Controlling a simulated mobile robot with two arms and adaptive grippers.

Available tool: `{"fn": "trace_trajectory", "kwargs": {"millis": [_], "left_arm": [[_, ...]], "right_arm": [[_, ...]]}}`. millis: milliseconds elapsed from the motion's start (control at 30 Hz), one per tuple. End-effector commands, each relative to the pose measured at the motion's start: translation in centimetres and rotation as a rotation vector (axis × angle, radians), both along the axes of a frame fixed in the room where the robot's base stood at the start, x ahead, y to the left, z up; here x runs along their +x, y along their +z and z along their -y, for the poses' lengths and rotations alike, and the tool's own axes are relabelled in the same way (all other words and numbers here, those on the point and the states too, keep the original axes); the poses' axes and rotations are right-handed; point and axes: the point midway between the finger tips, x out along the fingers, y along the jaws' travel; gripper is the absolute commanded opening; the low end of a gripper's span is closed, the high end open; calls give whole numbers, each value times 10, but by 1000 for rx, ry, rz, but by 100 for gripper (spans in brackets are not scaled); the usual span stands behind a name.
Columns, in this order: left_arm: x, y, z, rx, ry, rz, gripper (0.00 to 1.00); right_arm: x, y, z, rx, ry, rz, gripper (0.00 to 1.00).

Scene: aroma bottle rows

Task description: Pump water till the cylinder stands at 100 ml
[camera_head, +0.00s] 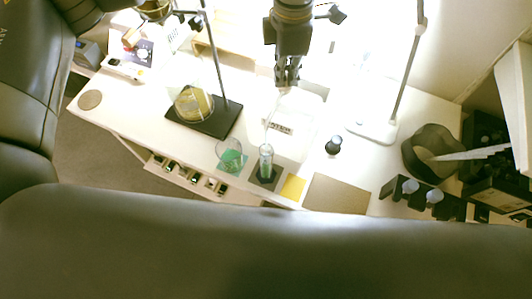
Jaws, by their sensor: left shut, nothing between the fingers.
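A slim clear measuring cylinder (266,163) stands on a dark square pad near the table's front edge. It looks greenish, and its scale and water level are too small to read. Behind it is a pale, washed-out container with a small label (278,127). A thin pale spout or tube (269,125) runs from there towards the cylinder's mouth. My left gripper (288,82) points down above the pale container, its fingers together with nothing between them. Whether it touches the container's top cannot be told against the glare. My right gripper is not in view.
A beaker with green contents (231,158) stands left of the cylinder. A flask of yellow liquid (194,104) sits on a black stand base (226,122). A yellow square (293,187), a brown mat (338,194), a small dark bottle (334,145) and a dark bowl (420,150) are at right.

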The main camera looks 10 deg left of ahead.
Motion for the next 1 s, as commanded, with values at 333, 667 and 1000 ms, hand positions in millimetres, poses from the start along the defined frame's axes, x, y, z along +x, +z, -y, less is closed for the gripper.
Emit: {"fn": "trace_trajectory", "kwargs": {"millis": [333, 667, 1000], "left_arm": [[-1, 0, 0, 2, -1, -5, 0], [-1, 20, 0, 2, -1, -4, 0], [-1, 30, 0, 2, -1, -2, 0]], "right_arm": [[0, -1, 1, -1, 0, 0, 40], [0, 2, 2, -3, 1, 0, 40], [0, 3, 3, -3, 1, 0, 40]]}}
